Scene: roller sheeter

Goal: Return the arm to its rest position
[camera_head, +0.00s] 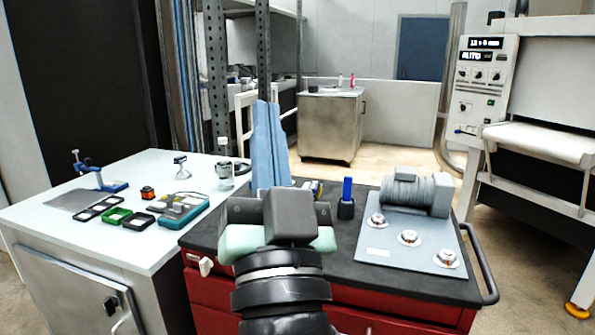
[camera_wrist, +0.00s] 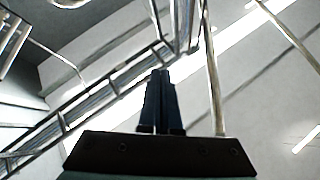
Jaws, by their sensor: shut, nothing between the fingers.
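My gripper (camera_head: 267,105) stands raised in the middle of the head view, its two blue fingers pointing up and away from me. Its fingers lie side by side, shut, with nothing between them. In the wrist view my gripper (camera_wrist: 160,74) points toward the ceiling and upper walls, and its fingers touch nothing. My arm's grey and black links rise in front of the red tool cart (camera_head: 400,284) and hide part of its top.
A white-topped cabinet (camera_head: 120,245) at left carries small trays (camera_head: 115,216), a teal device (camera_head: 184,210) and a glass jar (camera_head: 225,174). On the cart are a grey motor (camera_head: 418,192), a plate with round parts, and a blue-handled tool (camera_head: 347,192). A control panel (camera_head: 482,75) stands right.

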